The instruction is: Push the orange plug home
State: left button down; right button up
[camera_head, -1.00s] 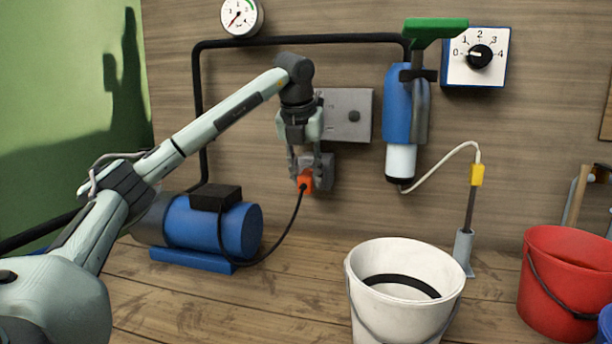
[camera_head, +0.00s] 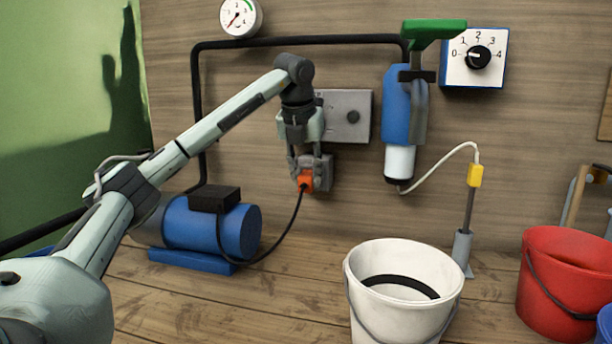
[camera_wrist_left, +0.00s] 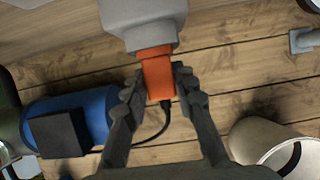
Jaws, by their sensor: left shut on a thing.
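The orange plug (camera_head: 305,181) is between the fingers of my left gripper (camera_head: 306,172), which is shut on it. A black cable runs down from the plug to the blue pump (camera_head: 215,228). The plug is at the front of the grey socket (camera_head: 326,173) on the wooden wall. In the left wrist view the plug (camera_wrist_left: 157,78) lies in line with the grey socket (camera_wrist_left: 139,24) and meets its opening. How deep it sits inside is hidden. My left fingertips (camera_wrist_left: 158,76) flank the plug's sides. My right gripper is not in view.
A grey box (camera_head: 346,113) is just above the socket. A blue cylinder with a green handle (camera_head: 436,28) hangs to its right. A white bucket (camera_head: 405,305) and a red bucket (camera_head: 560,285) stand at the right. A dial (camera_head: 478,57) is on the wall.

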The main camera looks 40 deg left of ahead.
pick_arm(q)
jog(key=c, duration=1.1)
grip_release()
jog(key=shift+c, duration=0.2)
jog(key=v, duration=1.2)
